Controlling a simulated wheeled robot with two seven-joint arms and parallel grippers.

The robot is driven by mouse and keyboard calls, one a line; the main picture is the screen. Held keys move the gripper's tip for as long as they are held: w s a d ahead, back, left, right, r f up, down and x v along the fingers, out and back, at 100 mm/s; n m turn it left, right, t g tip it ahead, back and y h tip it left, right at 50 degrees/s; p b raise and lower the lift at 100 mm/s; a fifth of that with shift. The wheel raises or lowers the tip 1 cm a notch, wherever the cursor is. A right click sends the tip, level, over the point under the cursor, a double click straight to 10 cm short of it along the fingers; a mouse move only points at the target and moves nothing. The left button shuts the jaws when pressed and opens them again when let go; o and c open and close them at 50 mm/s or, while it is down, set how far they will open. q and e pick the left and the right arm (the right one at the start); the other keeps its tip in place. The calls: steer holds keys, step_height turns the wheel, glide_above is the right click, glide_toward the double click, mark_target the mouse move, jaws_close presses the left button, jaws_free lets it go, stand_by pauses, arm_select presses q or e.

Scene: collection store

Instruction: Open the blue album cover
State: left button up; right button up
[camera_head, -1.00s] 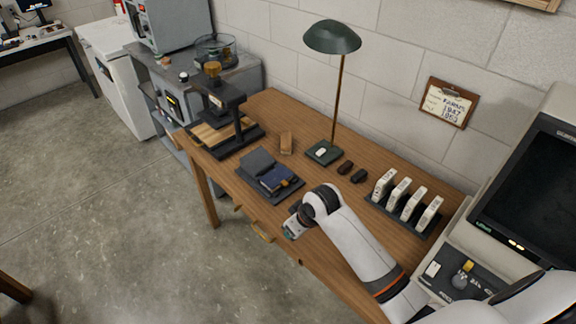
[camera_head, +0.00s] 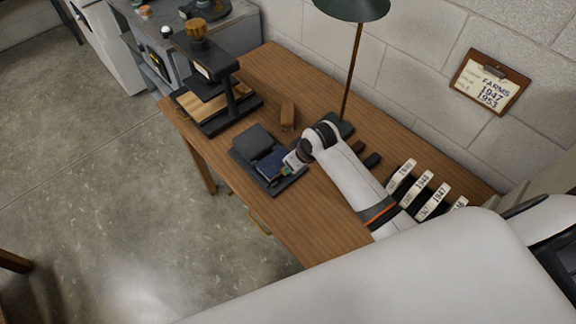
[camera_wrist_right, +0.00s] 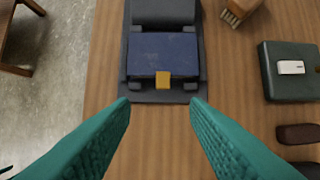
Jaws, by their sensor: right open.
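The blue album (camera_head: 268,163) lies flat and closed on a dark grey cradle (camera_head: 262,183) on the wooden desk. In the right wrist view the dark blue cover (camera_wrist_right: 160,52) is at the top centre, with a yellow tab (camera_wrist_right: 163,79) at its near edge. My right gripper (camera_wrist_right: 160,102) is open and empty, its teal fingers spread wide on both sides of the tab and short of the album. In the head view my right gripper (camera_head: 288,168) is beside the album's right edge, and my wrist partly hides it. My left gripper is not in view.
A press (camera_head: 208,85) stands behind and left of the cradle.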

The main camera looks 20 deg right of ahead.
mark_target(278, 165)
steer(key=x, duration=0.8)
steer(key=shift+w+d, duration=0.25)
steer(key=shift+f, duration=0.2)
steer(key=shift+a+f, duration=0.1)
steer(key=shift+f, duration=0.05)
steer(key=shift+w+f, duration=0.1)
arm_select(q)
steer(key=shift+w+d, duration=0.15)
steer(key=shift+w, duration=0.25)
arm_select(e)
jaws_close()
